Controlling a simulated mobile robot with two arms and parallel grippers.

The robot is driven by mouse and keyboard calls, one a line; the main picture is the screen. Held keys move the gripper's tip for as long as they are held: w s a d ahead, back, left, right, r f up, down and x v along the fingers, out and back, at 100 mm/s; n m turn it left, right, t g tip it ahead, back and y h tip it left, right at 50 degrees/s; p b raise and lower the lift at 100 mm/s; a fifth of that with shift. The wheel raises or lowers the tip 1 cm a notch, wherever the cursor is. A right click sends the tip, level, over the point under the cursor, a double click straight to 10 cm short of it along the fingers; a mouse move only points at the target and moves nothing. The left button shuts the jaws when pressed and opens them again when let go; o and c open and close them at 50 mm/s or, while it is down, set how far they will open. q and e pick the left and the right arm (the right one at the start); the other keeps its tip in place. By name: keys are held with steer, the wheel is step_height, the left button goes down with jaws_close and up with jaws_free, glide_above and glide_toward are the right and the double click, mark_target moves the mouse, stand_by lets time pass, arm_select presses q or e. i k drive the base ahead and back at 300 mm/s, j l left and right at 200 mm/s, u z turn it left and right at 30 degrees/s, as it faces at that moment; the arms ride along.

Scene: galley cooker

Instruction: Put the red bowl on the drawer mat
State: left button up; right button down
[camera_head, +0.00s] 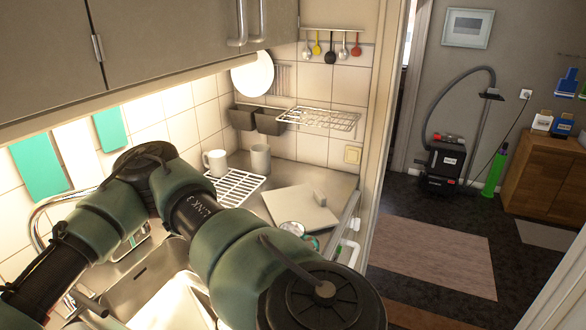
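I cannot make out a red bowl or a drawer mat in this view. One of my arms, dark green and black, crosses the lower left and middle and hides much of the counter and sink. Neither gripper's fingers show. A small round item with a pale top (292,228) sits on the counter's front part, partly behind my arm. I cannot tell what it is.
A white mug (215,162) and a grey cup (260,158) stand by a white wire rack (236,187). A pale board (298,208) lies on the counter. A sink (140,283) is at lower left. Cabinets (150,35) overhang. The floor at right has a rug (435,258) and a vacuum cleaner (443,162).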

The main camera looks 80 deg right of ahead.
mark_target(309, 222)
steer(key=l+z, duration=0.15)
steer(key=z, duration=0.25)
steer(key=k+l+z, duration=0.1)
steer(key=z, duration=0.25)
steer(key=l+z, duration=0.25)
steer(key=z, duration=0.15)
steer(key=l, duration=0.75)
steer(key=i+l, duration=0.1)
steer(key=l, duration=0.7)
